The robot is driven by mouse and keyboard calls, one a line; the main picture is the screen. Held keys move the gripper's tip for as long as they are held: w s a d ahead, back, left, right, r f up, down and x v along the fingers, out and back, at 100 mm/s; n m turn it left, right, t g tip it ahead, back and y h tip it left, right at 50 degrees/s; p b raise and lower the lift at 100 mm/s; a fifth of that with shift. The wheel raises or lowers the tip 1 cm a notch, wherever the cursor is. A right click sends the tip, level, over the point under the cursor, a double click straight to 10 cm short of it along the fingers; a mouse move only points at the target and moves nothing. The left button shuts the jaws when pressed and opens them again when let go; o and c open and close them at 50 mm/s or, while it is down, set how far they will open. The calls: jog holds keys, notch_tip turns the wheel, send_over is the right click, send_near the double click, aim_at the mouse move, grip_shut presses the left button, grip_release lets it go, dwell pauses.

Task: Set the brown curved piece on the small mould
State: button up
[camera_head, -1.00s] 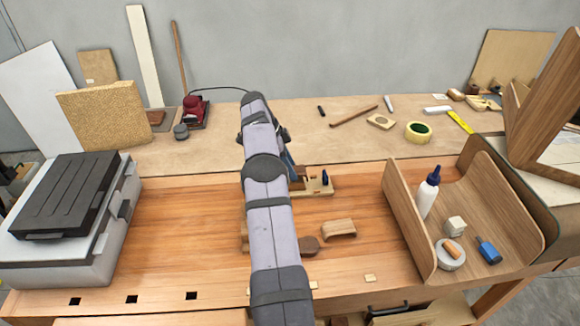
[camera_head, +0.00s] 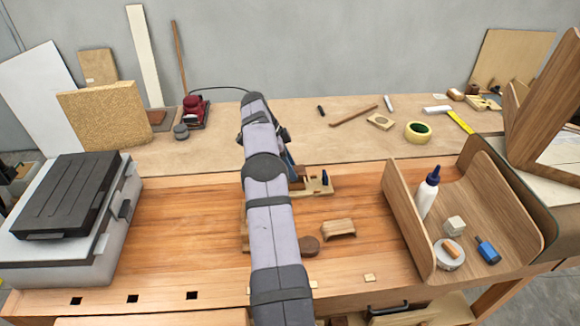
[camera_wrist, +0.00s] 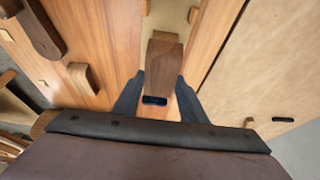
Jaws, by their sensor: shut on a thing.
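The brown curved piece (camera_wrist: 163,62) sits between the fingers of my gripper (camera_wrist: 163,84) in the wrist view, and the fingers are shut on it. Its far end bends over a pale wooden form (camera_wrist: 165,13). I cannot tell whether they touch, or whether this form is the small mould. In the head view my arm hides the held piece and most of the gripper. A small wooden block with a curved outline (camera_head: 338,228) lies apart in front; it also shows in the wrist view (camera_wrist: 84,80).
A pale wooden base (camera_head: 320,187) with a small dark blue part is beside my gripper. A dark wooden item (camera_head: 309,246) lies in front. A curved wooden tray (camera_head: 405,220) holding a bottle and small items stands right.

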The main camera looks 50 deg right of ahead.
jog(key=shift+f+b, duration=0.8)
jog(key=shift+f, duration=0.95)
dwell(1.9)
jog(key=o, duration=1.5)
jog(key=shift+r, duration=0.1)
jog(key=shift+r+p, duration=3.15)
jog(key=shift+r, duration=0.8)
